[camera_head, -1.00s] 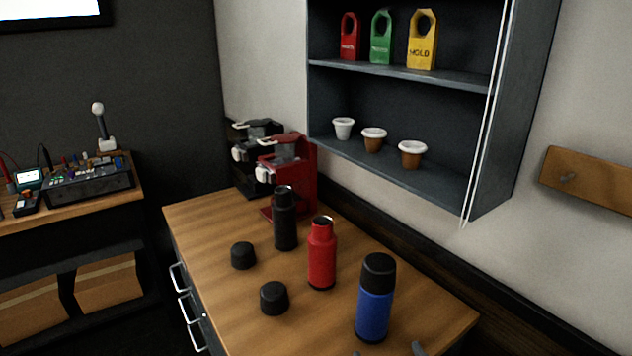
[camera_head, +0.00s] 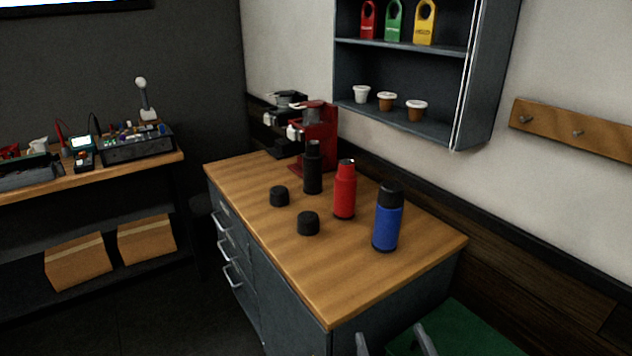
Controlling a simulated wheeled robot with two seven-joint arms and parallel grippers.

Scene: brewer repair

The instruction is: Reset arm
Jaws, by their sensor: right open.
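My right gripper (camera_head: 393,343) shows at the bottom edge, its two grey fingertips apart and nothing between them. It is in front of the wooden-topped cabinet (camera_head: 330,285), over a green surface at the lower right. The rest of the right arm is below the picture. My left gripper is not in view. On the counter stand a black flask (camera_head: 313,170), a red flask (camera_head: 344,192) and a blue flask with a black cap (camera_head: 388,220), all upright. Two black caps (camera_head: 279,196) (camera_head: 308,223) lie to their left.
A red brewer (camera_head: 318,132) and a black brewer (camera_head: 272,122) stand at the counter's back. A wall shelf (camera_head: 400,44) holds three coloured tags and three cups. A workbench (camera_head: 95,174) with tools is at left, with boxes (camera_head: 78,262) below. Dark floor lies between.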

